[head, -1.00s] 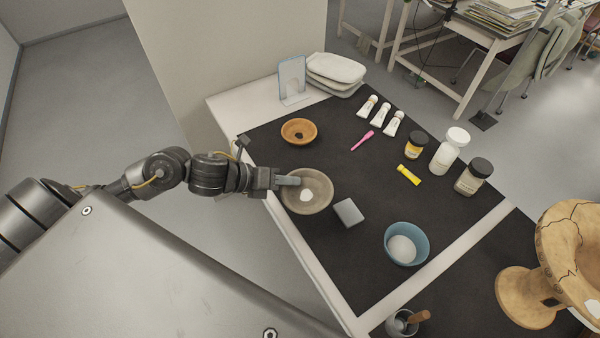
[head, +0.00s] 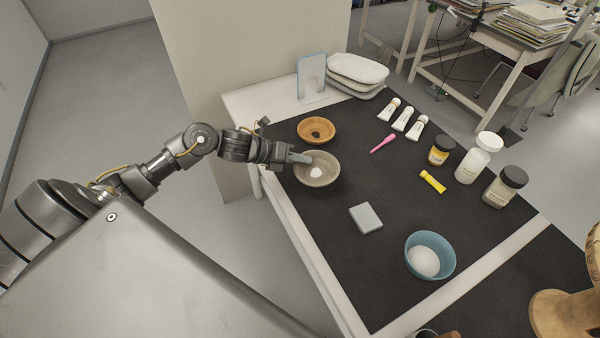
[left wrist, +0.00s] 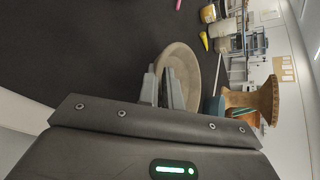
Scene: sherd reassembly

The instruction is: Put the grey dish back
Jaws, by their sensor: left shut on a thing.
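The grey dish (head: 325,177) is a shallow round bowl with a white patch inside, at the left edge of the black mat in the head view. My left gripper (head: 300,158) is shut on its rim at the far left side. In the left wrist view the dish (left wrist: 186,68) stands between and beyond the fingers (left wrist: 163,88). I cannot tell whether its base touches the mat. My right gripper is not in view.
An orange bowl (head: 316,129) with dark contents is close behind the dish. A grey block (head: 365,218) and a blue bowl (head: 430,255) with white contents lie nearer. White tubes (head: 404,119), a pink tool (head: 382,143) and jars (head: 478,158) stand right. The mat between is clear.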

